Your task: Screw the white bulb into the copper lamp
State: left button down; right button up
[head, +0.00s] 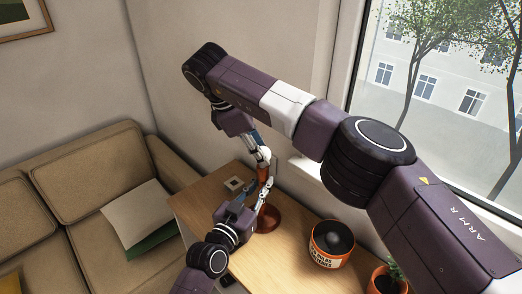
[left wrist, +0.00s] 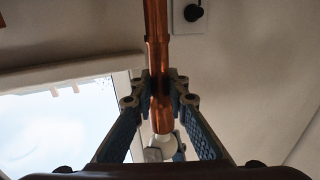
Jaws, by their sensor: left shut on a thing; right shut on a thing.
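The copper lamp (head: 268,221) stands upright on the wooden table, its round base showing below the arms. My left gripper (head: 256,187) is shut on its stem; in the left wrist view the fingers (left wrist: 160,84) close around the copper tube (left wrist: 157,25). My right gripper (head: 264,158) reaches down from above, shut, at the lamp's top. The white bulb is mostly hidden in the head view. In the left wrist view a whitish rounded shape (left wrist: 164,143), probably the bulb, meets the tube's end. I cannot tell how deep it sits.
A window is at right, a sofa (head: 95,215) at left.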

jog(key=shift+w+r+m, duration=0.1)
jog(key=shift+w+m, duration=0.05)
jog(key=shift+m, duration=0.25)
jog(key=shift+c, duration=0.2)
jog(key=o, duration=0.9)
jog(key=shift+c, duration=0.2)
jog(key=shift+r, duration=2.2)
jog(key=shift+c, duration=0.3)
